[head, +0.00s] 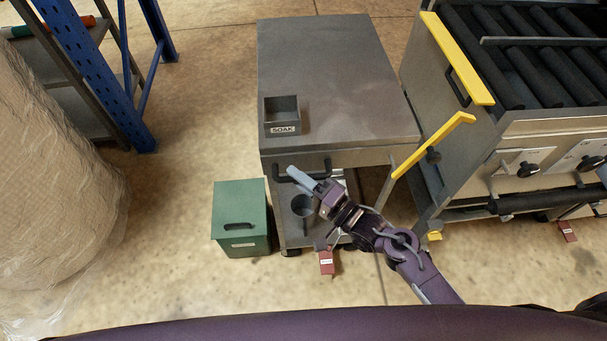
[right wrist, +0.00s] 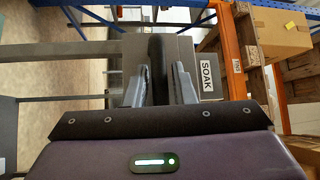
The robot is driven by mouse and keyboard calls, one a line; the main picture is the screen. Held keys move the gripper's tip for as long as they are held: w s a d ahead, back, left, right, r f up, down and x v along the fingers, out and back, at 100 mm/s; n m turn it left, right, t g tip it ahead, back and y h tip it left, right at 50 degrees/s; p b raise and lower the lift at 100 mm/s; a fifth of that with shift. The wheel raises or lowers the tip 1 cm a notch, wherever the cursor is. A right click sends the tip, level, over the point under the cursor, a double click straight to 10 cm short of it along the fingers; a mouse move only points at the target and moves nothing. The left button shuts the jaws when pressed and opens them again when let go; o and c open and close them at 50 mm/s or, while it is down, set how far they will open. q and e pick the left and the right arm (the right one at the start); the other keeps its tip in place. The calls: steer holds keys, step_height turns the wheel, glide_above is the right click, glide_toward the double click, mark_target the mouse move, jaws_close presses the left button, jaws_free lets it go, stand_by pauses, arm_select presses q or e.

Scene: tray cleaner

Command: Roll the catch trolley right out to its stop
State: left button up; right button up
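A grey steel trolley-like cabinet (head: 335,75) with a flat top stands in the middle of the head view, left of the roller machine. I take it as the catch trolley. Its black bar handle (head: 322,174) is on the front face. My right gripper (head: 302,174) is at this handle. In the right wrist view the black handle bar (right wrist: 158,65) lies between the two fingers of my right gripper (right wrist: 160,85), with small gaps at the sides, so it looks open around the bar. My left gripper is not in view.
A grey SOAK bin (head: 283,112) sits on the top. A green box (head: 240,205) stands on the floor at the front left. A red pedal (head: 326,262) shows below the front. The roller machine (head: 530,125) with yellow bars is close on the right. A wrapped load (head: 50,180) is at left.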

steer(key=shift+o, duration=1.1)
steer(key=shift+w, duration=0.1)
steer(key=shift+d, duration=0.1)
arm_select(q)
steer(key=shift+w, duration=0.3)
arm_select(e)
steer(key=v, duration=0.8)
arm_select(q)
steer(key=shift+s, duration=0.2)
